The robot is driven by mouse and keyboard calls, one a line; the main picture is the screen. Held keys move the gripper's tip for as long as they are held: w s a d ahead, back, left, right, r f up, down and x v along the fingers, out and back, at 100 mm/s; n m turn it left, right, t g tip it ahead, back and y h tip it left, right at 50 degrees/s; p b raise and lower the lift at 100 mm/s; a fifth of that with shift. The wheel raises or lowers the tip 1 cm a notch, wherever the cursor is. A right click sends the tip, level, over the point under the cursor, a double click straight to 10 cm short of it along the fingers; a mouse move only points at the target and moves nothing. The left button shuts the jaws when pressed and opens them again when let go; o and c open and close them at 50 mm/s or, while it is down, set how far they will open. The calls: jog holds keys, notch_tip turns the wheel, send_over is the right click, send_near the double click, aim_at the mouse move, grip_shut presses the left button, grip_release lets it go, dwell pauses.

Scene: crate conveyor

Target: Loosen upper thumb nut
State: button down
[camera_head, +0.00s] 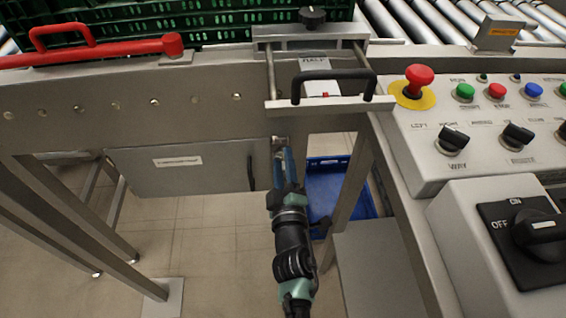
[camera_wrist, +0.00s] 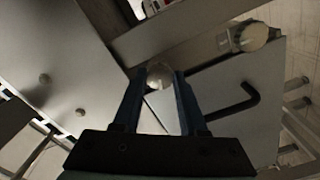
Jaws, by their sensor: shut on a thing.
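My gripper (camera_head: 281,155) reaches up from below to the underside of the steel conveyor frame, just right of the grey hatch door. In the wrist view, my gripper (camera_wrist: 161,80) has its two blue fingers shut on a round, pale metal thumb nut (camera_wrist: 160,75), one finger on each side. The nut sits between the fingertips, close to the frame. A second round knob (camera_wrist: 254,37) shows further right in the wrist view, apart from my fingers. In the head view, my fingers and the frame largely hide the held nut.
A black hooked handle (camera_wrist: 242,104) on the grey hatch door (camera_head: 185,178) is close to my fingers. A steel bracket with a black handle (camera_head: 334,78) is above. The control panel (camera_head: 440,165) stands at right. A blue crate (camera_head: 358,198) is below, behind a leg.

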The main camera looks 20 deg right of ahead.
jog(key=shift+n, duration=1.9)
jog(key=shift+c, duration=2.2)
grip_release()
jog(key=shift+s, duration=0.1)
jog(key=s+a+b, duration=0.1)
jog(key=s+a, duration=0.1)
jog(key=s, duration=1)
jog(key=shift+s+a, duration=0.25)
jog(key=shift+a, duration=0.05)
